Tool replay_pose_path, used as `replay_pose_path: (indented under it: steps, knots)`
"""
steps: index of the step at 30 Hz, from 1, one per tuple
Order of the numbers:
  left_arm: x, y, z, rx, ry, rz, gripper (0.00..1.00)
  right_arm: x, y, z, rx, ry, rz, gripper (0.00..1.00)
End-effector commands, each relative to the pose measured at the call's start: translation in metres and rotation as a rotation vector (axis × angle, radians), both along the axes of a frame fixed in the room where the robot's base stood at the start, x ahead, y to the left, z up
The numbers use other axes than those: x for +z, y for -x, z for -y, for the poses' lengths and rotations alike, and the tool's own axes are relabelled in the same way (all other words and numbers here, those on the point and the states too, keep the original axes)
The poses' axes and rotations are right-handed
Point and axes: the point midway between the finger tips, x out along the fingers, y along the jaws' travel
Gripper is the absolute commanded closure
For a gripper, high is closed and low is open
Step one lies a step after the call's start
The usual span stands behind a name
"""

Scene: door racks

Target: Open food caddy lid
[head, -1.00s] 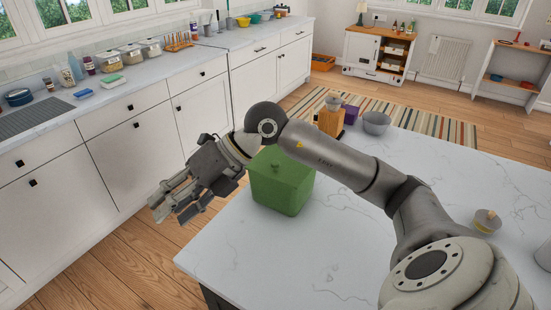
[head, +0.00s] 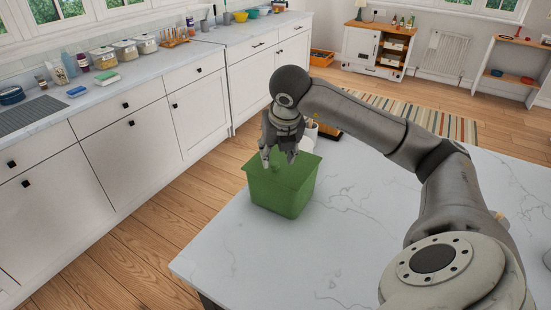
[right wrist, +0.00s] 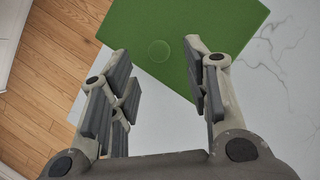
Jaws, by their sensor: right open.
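The green food caddy (head: 282,194) stands upright on the corner of the white marble-topped island, with its lid (head: 283,173) on and shut. In the right wrist view the lid (right wrist: 188,22) fills the top middle, with a small round knob (right wrist: 159,50) on it. My right gripper (head: 279,160) is above the back part of the lid, pointing down. In the wrist view the right gripper (right wrist: 166,68) is open and empty, with the knob between the fingertips in the picture. I cannot tell the exact height above the lid. My left gripper is not in view.
The island top (head: 350,235) is clear in front of the caddy. A white container (head: 308,134) stands behind it, partly hidden by my arm. Wooden floor (head: 150,225) separates the island from the white counter (head: 110,90), which holds jars and a dish rack.

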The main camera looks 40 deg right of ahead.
Motion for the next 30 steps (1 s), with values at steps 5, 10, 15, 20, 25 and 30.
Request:
replay_pose_path:
  steps: [5,10,15,20,25,30]
  knots:
    - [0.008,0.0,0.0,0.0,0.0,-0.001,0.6,-0.024,-0.009,0.005,0.0,-0.001,-0.003,0.56]
    - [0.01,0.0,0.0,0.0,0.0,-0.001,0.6,-0.037,-0.013,0.007,0.002,-0.001,-0.001,0.56]
    - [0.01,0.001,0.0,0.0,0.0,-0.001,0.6,-0.039,-0.014,0.007,0.003,0.0,0.001,0.56]
    - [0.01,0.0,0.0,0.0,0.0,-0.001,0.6,-0.039,-0.014,0.007,0.003,-0.001,0.001,0.61]
    - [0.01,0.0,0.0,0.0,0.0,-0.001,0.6,-0.039,-0.014,0.007,0.003,-0.001,0.001,0.83]
    - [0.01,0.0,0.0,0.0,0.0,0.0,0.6,-0.039,-0.014,0.007,0.003,-0.001,0.001,1.0]
